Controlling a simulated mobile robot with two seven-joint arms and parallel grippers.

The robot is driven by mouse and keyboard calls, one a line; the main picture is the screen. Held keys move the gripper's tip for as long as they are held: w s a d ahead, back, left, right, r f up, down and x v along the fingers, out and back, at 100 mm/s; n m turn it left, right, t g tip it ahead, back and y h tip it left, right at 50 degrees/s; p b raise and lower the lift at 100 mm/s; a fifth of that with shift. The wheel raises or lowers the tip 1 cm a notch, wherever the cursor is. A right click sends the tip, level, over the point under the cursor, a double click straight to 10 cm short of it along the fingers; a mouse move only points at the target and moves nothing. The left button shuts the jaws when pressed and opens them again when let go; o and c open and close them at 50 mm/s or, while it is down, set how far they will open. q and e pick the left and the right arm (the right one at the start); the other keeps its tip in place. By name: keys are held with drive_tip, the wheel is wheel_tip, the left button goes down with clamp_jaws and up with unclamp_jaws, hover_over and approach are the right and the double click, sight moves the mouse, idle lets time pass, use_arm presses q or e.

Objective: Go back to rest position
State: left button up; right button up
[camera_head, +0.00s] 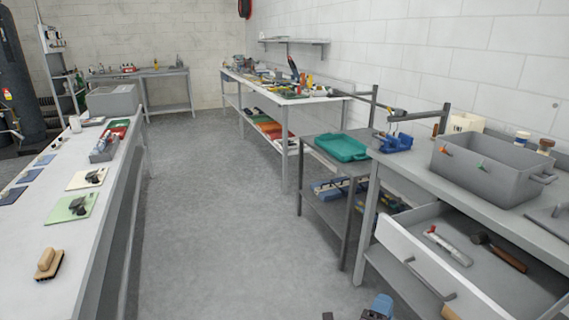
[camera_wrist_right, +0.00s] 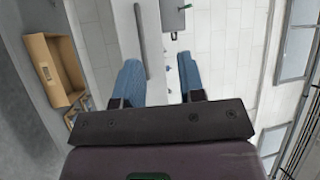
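My right gripper (camera_head: 376,306) shows only in part, as a blue finger at the bottom edge of the head view, in front of the open drawer (camera_head: 393,238) and below its handle. In the right wrist view, the two blue fingers of this gripper (camera_wrist_right: 159,82) are apart with nothing between them. The gripper is open and empty. My left gripper is in neither view.
The drawer juts out from the right bench and holds a red-capped tube (camera_head: 448,246) and a hammer (camera_head: 498,252). A grey bin (camera_head: 489,169) stands on that bench. A brush (camera_head: 47,264) lies on the left table (camera_head: 50,220). The floor (camera_head: 215,210) between is clear.

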drive_tip(key=w+a+r+n+t+y, duration=0.2)
drive_tip(key=a+r+n+t+y, duration=0.2)
drive_tip(key=n+y, duration=0.3)
drive_tip(key=s+d+f+n+g+y, duration=0.1)
drive_tip(key=s+d+f+n+g, duration=0.2)
drive_tip(key=s, duration=0.6)
drive_tip(key=s+d+f+n+g+y+p, duration=0.1)
drive_tip(key=s+d+f+n+g+y, duration=0.1)
drive_tip(key=s+f+n, duration=0.4)
drive_tip(key=s+d+f+n+g+y, duration=0.1)
drive_tip(key=s+d+f+n+g, duration=0.3)
drive_tip(key=s+n, duration=0.4)
drive_tip(key=s, duration=0.5)
drive_tip(key=shift+s+f+y, duration=0.15)
drive_tip(key=shift+s+y, duration=0.15)
drive_tip(key=shift+y, duration=0.1)
drive_tip(key=shift+d, duration=0.1)
